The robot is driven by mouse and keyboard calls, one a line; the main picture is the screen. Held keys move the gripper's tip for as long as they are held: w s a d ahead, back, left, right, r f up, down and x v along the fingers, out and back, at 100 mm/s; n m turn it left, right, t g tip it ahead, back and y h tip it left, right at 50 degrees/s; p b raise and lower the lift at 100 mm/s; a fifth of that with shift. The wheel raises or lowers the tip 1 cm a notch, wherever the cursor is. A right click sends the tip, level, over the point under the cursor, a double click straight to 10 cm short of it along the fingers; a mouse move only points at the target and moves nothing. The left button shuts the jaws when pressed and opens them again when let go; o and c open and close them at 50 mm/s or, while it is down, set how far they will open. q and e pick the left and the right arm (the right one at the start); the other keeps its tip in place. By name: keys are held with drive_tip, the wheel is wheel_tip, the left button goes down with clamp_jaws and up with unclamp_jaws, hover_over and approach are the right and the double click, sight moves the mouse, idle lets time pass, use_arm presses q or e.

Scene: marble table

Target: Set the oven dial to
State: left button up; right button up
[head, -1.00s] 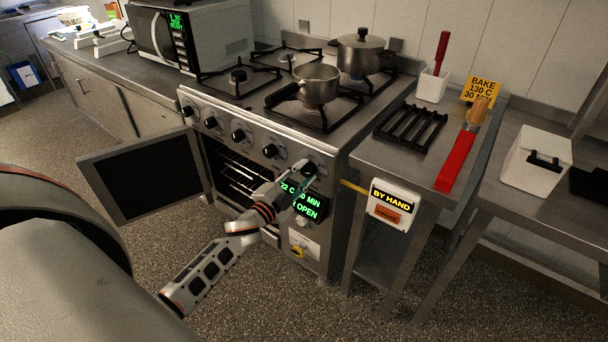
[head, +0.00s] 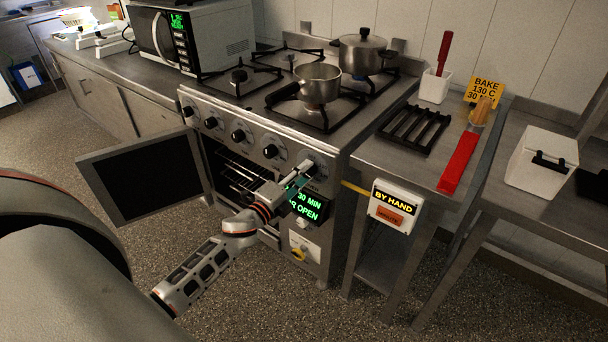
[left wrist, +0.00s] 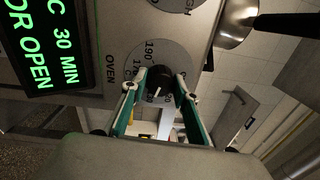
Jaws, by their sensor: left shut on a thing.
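The oven dial is a black knob (left wrist: 160,79) on a round grey scale plate (left wrist: 140,62) marked 190 and other numbers, with "OVEN" printed beside it, in the left wrist view. In the head view the dial (head: 319,170) is at the right end of the oven's knob row, partly hidden. My left gripper (head: 301,173) is shut on the knob; its two green-lined fingers stand on either side of it in the left wrist view (left wrist: 160,100). My right gripper is not in view.
The oven door (head: 140,177) stands open to the left. A yellow sign (head: 485,91) reads "BAKE 130 C 30 M". A "BY HAND" box (head: 397,205) is right of the oven.

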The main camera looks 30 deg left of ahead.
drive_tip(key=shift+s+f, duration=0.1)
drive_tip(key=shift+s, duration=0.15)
use_arm(q)
drive_tip(key=o, duration=1.1)
drive_tip(key=shift+d, duration=0.1)
drive_tip(key=shift+s, duration=0.2)
drive_tip(key=s, duration=0.7)
drive_tip(key=s+a, duration=0.1)
drive_tip(key=s, duration=0.3)
drive_tip(key=shift+s+a+f, duration=0.1)
drive_tip(key=shift+s+f, duration=0.1)
drive_tip(key=shift+s, duration=0.05)
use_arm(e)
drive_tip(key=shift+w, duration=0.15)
